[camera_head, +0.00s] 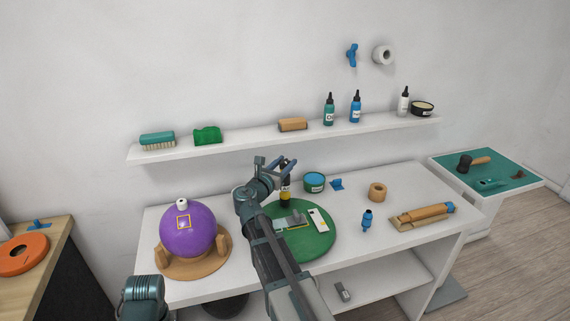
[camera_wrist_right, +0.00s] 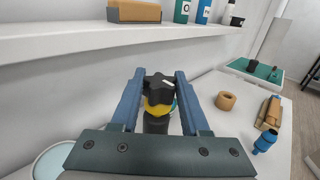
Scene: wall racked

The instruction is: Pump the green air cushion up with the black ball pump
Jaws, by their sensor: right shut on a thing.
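A flat, round green disc (camera_head: 322,244), which looks like the green air cushion, lies on the white table. A grey-green piece (camera_head: 289,222) and a white piece (camera_head: 318,219) lie on it. A black, upright thing with a yellow band (camera_head: 285,192), which looks like the ball pump, stands at its back edge. In the right wrist view the pump (camera_wrist_right: 157,122) shows a black lobed top above a yellow collar. My right gripper (camera_head: 279,168) is shut on it, with a blue finger on each side. Its lower end is hidden in the wrist view.
A purple ball (camera_head: 190,235) on a wooden stand is left of the disc. A teal tin (camera_head: 314,183), wooden ring (camera_head: 377,192), blue fitting (camera_head: 367,219) and wooden tool (camera_head: 422,215) are right. A shelf (camera_head: 250,141) with bottles and brushes runs behind.

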